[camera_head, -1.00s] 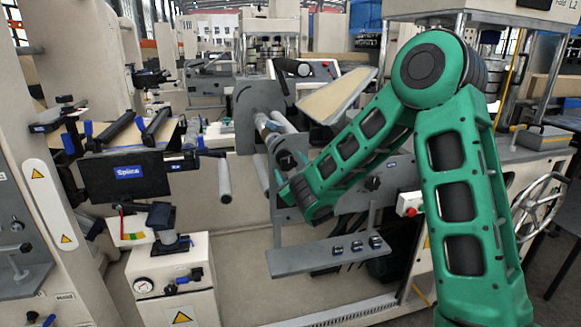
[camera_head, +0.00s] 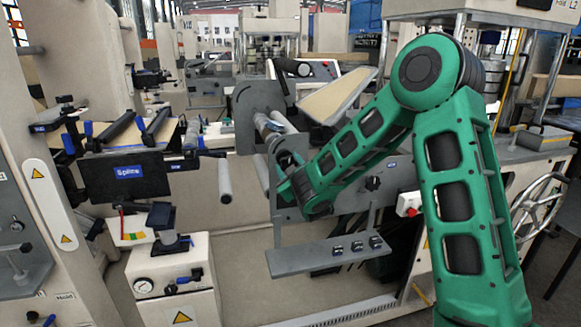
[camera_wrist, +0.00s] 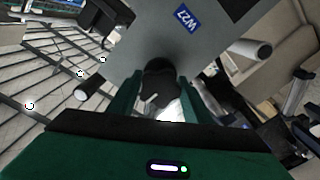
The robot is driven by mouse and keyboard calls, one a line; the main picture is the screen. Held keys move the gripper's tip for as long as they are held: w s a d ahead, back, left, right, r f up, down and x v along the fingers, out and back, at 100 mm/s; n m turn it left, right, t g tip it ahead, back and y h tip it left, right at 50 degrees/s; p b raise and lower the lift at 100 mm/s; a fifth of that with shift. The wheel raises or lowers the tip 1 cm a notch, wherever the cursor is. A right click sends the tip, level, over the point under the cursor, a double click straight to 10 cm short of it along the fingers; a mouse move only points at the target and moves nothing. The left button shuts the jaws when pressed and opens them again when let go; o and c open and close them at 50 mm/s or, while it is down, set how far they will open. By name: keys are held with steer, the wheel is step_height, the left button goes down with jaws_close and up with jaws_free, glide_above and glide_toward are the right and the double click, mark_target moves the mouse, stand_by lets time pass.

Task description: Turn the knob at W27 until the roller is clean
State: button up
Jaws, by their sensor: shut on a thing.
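In the wrist view a dark lobed knob (camera_wrist: 158,88) with a white pointer mark sits on a grey plate (camera_wrist: 150,35). A blue label reading W27 (camera_wrist: 187,20) is on that plate above the knob. My gripper (camera_wrist: 162,95) has its two green fingers on either side of the knob, shut on it. In the head view my green arm reaches to the grey side plate (camera_head: 262,100), and my gripper (camera_head: 290,180) is partly hidden at the plate. A pale roller (camera_head: 262,125) shows beside the plate; its surface condition cannot be told.
A grey shelf (camera_head: 330,254) with several small dark parts juts out below my arm. A red button box (camera_head: 408,204) and a handwheel (camera_head: 540,207) are to the right. The Splice unit (camera_head: 125,175) stands at left.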

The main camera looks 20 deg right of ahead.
steer(key=m, duration=0.7)
steer(key=shift+m, duration=0.3)
steer(key=m, duration=0.7)
steer(key=shift+d, duration=0.1)
steer(key=o, duration=1.1)
steer(key=shift+c, duration=0.2)
steer(key=shift+s, duration=0.1)
steer(key=shift+s, duration=3.4)
